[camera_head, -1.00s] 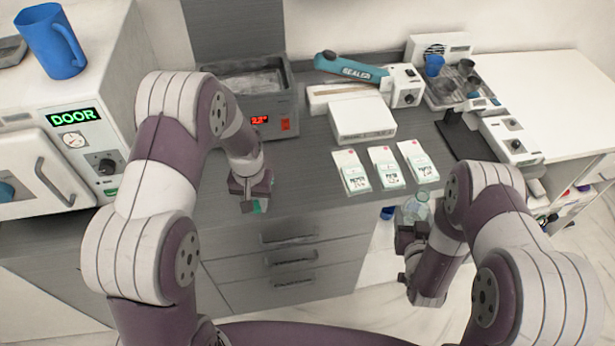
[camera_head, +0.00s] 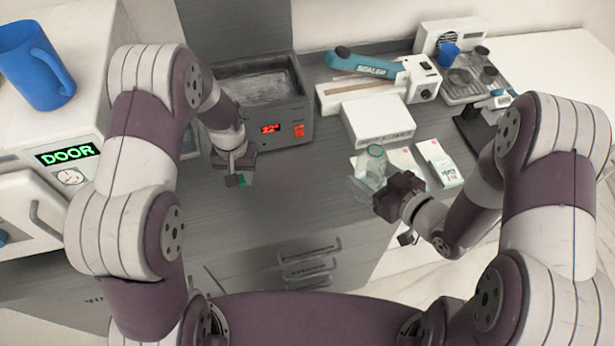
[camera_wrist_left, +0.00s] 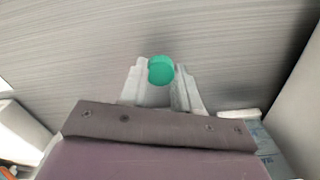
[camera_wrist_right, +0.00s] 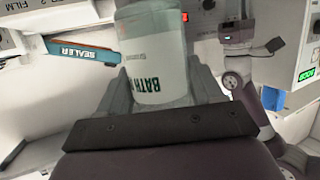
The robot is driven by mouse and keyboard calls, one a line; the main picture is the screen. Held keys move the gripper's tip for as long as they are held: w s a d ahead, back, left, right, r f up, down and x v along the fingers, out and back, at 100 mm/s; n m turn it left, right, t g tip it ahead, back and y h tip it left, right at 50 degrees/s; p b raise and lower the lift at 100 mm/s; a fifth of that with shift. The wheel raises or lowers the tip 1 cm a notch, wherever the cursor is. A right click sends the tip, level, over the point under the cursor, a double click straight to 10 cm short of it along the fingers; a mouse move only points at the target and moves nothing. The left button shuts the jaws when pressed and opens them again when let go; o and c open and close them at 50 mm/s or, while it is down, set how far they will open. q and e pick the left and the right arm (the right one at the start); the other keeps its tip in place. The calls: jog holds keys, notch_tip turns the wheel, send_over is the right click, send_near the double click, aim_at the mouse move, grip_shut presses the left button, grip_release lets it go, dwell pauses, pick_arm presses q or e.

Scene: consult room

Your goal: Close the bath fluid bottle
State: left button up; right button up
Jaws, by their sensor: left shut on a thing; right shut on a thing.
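The bath fluid bottle (camera_head: 371,167) is clear with pale walls and an open greenish mouth on top. My right gripper (camera_head: 384,182) is shut on its body and holds it upright over the counter, in front of the white packets. In the right wrist view the bottle (camera_wrist_right: 154,55) fills the space between the fingers, with "BATH" lettering on it. A green cap (camera_wrist_left: 161,70) sits between the fingertips of my left gripper (camera_head: 236,180), which is shut on it above the counter, left of the bottle. The cap and bottle are apart.
A water bath with a red display (camera_head: 270,130) stands behind the left gripper. The counter (camera_head: 300,195) between the grippers is bare.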

pick_arm(q)
jog(key=shift+r, duration=0.1)
pick_arm(e)
jog(key=shift+s+a+r, duration=0.1)
jog(key=shift+s+r, duration=0.05)
pick_arm(q)
jog(key=shift+s+d+r, duration=0.1)
jog(key=shift+s+d, duration=0.05)
jog(key=shift+d, duration=0.05)
pick_arm(e)
jog(key=shift+s+d, duration=0.2)
pick_arm(q)
jog(key=shift+a+r+p, duration=0.1)
jog(key=shift+r+p, duration=0.45)
pick_arm(e)
send_over(321, 193)
notch_tip(321, 193, down, 7)
jog(key=shift+a, duration=0.1)
pick_arm(q)
jog(key=shift+r+p, duration=0.3)
pick_arm(e)
notch_tip(321, 193, down, 3)
jog(key=shift+f, duration=0.55)
